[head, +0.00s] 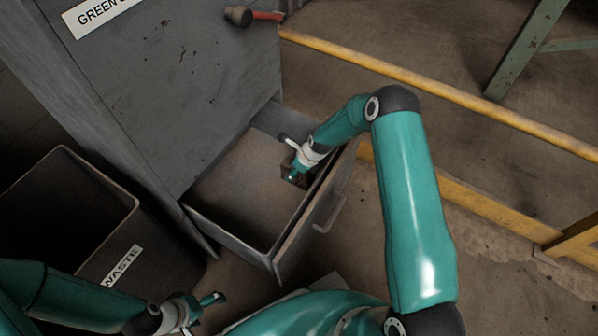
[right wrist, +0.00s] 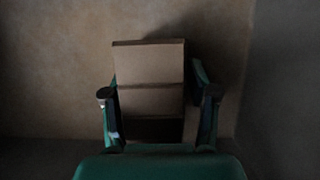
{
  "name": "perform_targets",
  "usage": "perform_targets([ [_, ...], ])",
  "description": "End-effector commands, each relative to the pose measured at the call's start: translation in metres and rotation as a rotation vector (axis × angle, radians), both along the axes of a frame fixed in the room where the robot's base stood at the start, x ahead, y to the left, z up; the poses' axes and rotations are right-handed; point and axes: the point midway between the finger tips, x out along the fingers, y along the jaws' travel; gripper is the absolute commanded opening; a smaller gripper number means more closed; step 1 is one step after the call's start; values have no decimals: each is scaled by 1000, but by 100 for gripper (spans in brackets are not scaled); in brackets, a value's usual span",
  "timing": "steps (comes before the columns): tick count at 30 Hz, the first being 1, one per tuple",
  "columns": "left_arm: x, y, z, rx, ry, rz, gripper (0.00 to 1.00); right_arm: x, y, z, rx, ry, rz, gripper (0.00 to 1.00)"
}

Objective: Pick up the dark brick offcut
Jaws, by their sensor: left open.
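The dark brick offcut (head: 288,171) lies in the open drawer, near its right side, partly hidden by my right gripper (head: 297,165). In the right wrist view the brick (right wrist: 149,64) shows as a blocky brown-grey piece with dark bands across it. It sits between the two fingers of my right gripper (right wrist: 159,105). A gap shows beside the right finger, so the gripper looks open around the brick. My left gripper (head: 203,312) is open and empty at the bottom left, outside the drawer.
The grey drawer (head: 274,262) is pulled out of a metal cabinet (head: 175,80) labelled GREEN. Its walls stand close around my right gripper. A dark WASTE bin (head: 137,212) stands at left. A red-handled hammer-like tool (head: 240,16) shows at top. A yellow rail (head: 430,90) runs behind.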

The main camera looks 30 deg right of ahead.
Motion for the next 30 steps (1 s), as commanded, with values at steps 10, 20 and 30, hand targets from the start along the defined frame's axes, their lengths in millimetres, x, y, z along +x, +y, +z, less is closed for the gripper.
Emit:
perform_targets([
  [10,0,0,0,0,0,0,86,0,-1,0,0,-1,0,2],
  [20,0,0,-2,0,0,0,86,0,-1,3,0,-1,0,2],
  [30,0,0,16,0,0,0,86,1,-1,45,-2,-5,-1,2],
])
